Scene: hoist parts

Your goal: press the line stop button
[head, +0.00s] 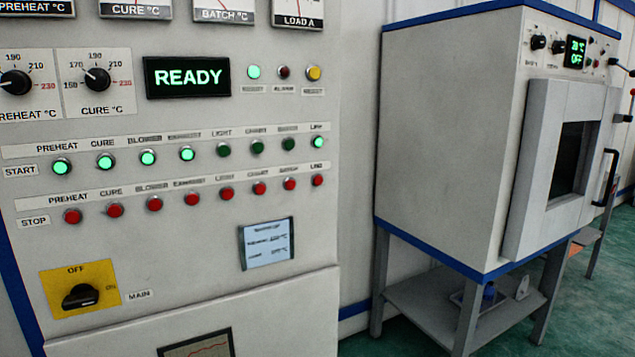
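The line stop button (317,180) is a small red round button at the right end of the STOP row on the grey control panel (200,265). The line start button (318,142) sits just above it and glows green. Several other red stop buttons run to its left, the nearest under the BATCH-like label (290,184). The preheat, cure, blower and exhaust start buttons glow bright green; the ones between them and line are dark green. Neither of my grippers shows in the head view.
The display (187,77) reads READY. A yellow main switch (80,295) and a small tilted label card (266,243) are lower on the panel. A grey oven (455,130) on a blue-edged stand (420,300) stands to the right, with green floor between. Nothing blocks the panel front.

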